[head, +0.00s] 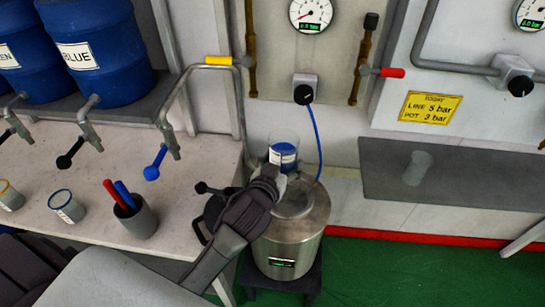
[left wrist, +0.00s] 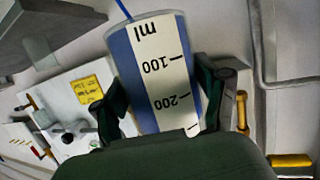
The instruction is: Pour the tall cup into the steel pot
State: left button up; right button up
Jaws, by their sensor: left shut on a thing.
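The tall cup (head: 284,150) is clear, with a white scale label and blue contents. It looks upright or nearly so in the head view, above the steel pot (head: 290,248). My left gripper (head: 276,174) is shut on the cup. In the left wrist view the cup (left wrist: 152,70) sits between both fingers of the gripper (left wrist: 165,105), its ml scale facing the camera. The pot stands on a dark stool and has a small lit display. My gripper and arm hide part of its top, and its opening is not clear. My right gripper is not in view.
A blue hose (head: 316,140) runs from the wall regulator (head: 305,88) down behind the pot. The bench (head: 185,165) at left holds a blue-rimmed cup (head: 66,206) and a grey holder (head: 136,219) with red and blue sticks. Blue drums (head: 98,50) stand above. Green floor is clear at right.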

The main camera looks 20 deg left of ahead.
pick_arm(q)
jog(key=shift+w+d+f+n+h+b, duration=0.3)
jog(key=shift+w+d+f+b, duration=0.55)
jog(key=shift+f, duration=1.45)
jog(key=shift+w+d+f+n+h+b, duration=0.15)
jog(key=shift+w+d+f+h+b, duration=0.2)
jog(key=shift+w+d+f, duration=1.05)
jog(key=shift+w+d+f+n+h+b, duration=0.4)
jog(key=shift+d+f, duration=0.95)
jog(key=shift+f, duration=1.8)
jog(key=n+h+b, duration=0.1)
jog(key=n+b, duration=0.2)
jog(key=n+t+h+b, duration=0.1)
jog(key=n+b, duration=0.3)
jog(key=d+n+h+b, duration=0.1)
jog(key=n+h+b, duration=0.1)
jog(key=n+b, duration=0.1)
jog(key=shift+d+t, duration=0.1)
jog(key=shift+t, duration=0.3)
jog(key=shift+a+r+n+t+h, duration=0.15)
jog(key=shift+a+r+n+t, duration=0.15)
jog(key=shift+r+n, duration=0.55)
jog(key=shift+a+r+n+t+h, duration=0.15)
jog(key=shift+a+r+n, duration=0.25)
jog(key=shift+n, duration=0.8)
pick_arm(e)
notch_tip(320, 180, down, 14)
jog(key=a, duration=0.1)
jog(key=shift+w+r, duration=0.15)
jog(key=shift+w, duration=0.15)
